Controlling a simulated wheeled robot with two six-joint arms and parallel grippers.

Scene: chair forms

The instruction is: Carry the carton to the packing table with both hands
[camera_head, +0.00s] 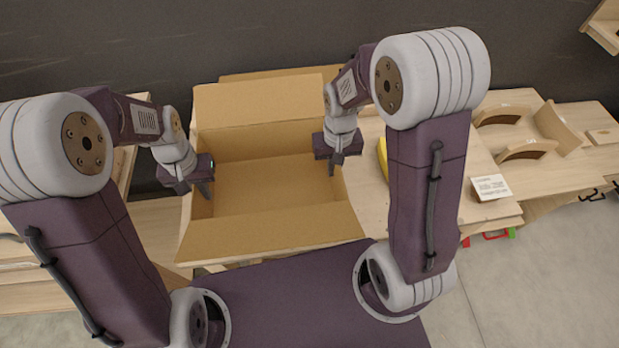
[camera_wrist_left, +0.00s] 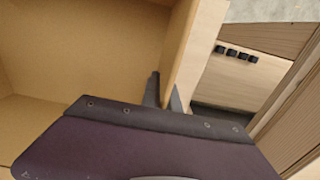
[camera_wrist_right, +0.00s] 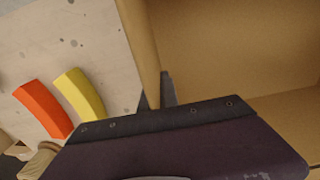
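The open brown carton (camera_head: 270,188) is in the middle of the head view, with its flaps spread; its inside looks empty. My left gripper (camera_head: 205,190) is at its left wall, one finger inside and one outside; the left wrist view shows the wall (camera_wrist_left: 184,50) pinched between the fingers. My right gripper (camera_head: 334,167) is at the right wall, and the right wrist view shows that wall (camera_wrist_right: 142,45) between its fingers. I cannot tell whether the carton's bottom touches the surface below. I cannot tell which wooden table is the packing table.
An orange curved piece (camera_wrist_right: 44,108) and a yellow one (camera_wrist_right: 80,94) lie close outside the right wall. Wooden forms (camera_head: 525,150) stand further right. Open floor (camera_head: 560,270) is at lower right.

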